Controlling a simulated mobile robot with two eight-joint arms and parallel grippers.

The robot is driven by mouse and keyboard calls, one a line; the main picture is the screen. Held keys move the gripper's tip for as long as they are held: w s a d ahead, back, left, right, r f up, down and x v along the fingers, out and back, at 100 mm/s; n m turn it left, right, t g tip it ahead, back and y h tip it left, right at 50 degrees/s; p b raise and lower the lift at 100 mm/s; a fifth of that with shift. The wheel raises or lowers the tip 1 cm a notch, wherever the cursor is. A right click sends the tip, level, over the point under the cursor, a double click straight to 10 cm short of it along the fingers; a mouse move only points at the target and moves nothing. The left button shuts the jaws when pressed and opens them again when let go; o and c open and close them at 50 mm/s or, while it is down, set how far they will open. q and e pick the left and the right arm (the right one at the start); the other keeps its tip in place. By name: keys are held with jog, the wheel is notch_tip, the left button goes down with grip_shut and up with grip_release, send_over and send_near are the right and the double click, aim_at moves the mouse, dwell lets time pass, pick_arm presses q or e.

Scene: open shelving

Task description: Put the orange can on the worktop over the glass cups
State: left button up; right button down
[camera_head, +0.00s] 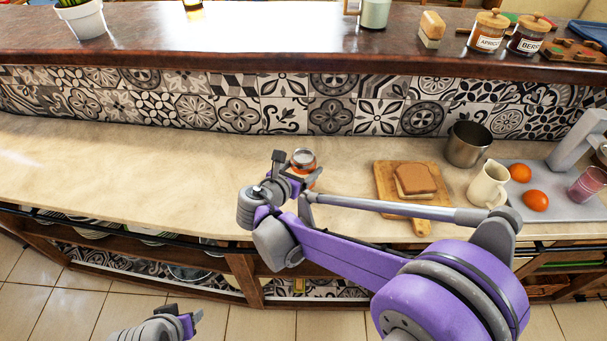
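A small can with orange-red sides and a grey top (304,159) stands on the beige worktop (120,170). My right gripper (292,172) is at the can's near left side and hides part of it. I cannot tell whether its fingers touch or grip the can. My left gripper (187,318) is low at the bottom edge, in front of the shelving and away from the worktop; its finger gap is unclear. I cannot make out the glass cups for certain. Dishes (91,231) show partly on the shelf under the worktop at left.
Right of the can are a cutting board (384,178) with bread, a metal pot (468,144), a cream jug (488,184), oranges (535,200) and a pink glass (587,184). A raised dark counter (270,35) runs behind. The worktop's left is clear.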

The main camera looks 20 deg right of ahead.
jog(key=shift+f, duration=1.3)
jog(key=shift+f, duration=0.2)
grip_release()
